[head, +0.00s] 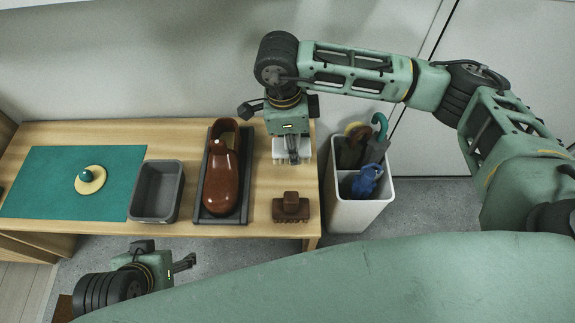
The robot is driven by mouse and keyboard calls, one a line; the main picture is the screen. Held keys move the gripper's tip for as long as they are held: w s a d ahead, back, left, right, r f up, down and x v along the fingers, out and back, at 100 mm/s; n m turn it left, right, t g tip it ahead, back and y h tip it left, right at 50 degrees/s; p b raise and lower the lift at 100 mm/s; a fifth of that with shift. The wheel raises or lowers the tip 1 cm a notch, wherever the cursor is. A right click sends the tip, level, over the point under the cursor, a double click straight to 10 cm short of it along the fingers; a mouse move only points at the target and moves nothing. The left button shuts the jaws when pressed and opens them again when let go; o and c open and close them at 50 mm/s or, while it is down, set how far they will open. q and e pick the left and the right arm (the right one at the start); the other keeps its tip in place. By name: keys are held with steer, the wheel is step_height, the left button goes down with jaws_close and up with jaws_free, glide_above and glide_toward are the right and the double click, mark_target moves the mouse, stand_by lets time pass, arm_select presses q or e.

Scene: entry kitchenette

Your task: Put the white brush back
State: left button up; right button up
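The white brush (278,155) is at the back right of the wooden table, to the right of the brown shoe. My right gripper (293,158) points down at it, with dark fingers overlapping the brush's middle. The fingers hide part of the brush, so I cannot tell whether they are shut on it or whether it touches the table.
The brown shoe (222,172) lies in a dark tray (205,207). A brown brush (291,208) sits at the front right. A grey bin (157,191), a green mat (45,180) with a yellow disc (91,180), and a white umbrella stand (352,215) are nearby.

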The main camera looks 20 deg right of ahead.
arm_select(q)
steer(key=shift+r, duration=0.1)
arm_select(e)
steer(key=shift+s, duration=0.1)
steer(key=shift+f, duration=0.1)
steer(key=shift+f, duration=0.4)
step_height(320, 180, down, 4)
steer(key=shift+r+b, duration=0.2)
steer(key=shift+b, duration=0.3)
steer(key=shift+f, duration=0.55)
step_height(320, 180, down, 3)
steer(key=shift+f+b, duration=0.2)
steer(key=shift+b, duration=0.3)
steer(key=shift+f, duration=0.25)
arm_select(q)
steer(key=w+d+r+t, duration=0.1)
steer(key=w+r+t, duration=0.1)
steer(key=w, duration=0.3)
steer(key=w+d+r+t+h, duration=0.1)
steer(key=w+d+r+t, duration=0.1)
steer(key=w, duration=0.3)
steer(key=shift+d+r+t, duration=0.15)
steer(key=shift+r+t, duration=0.55)
steer(key=shift+t, duration=0.1)
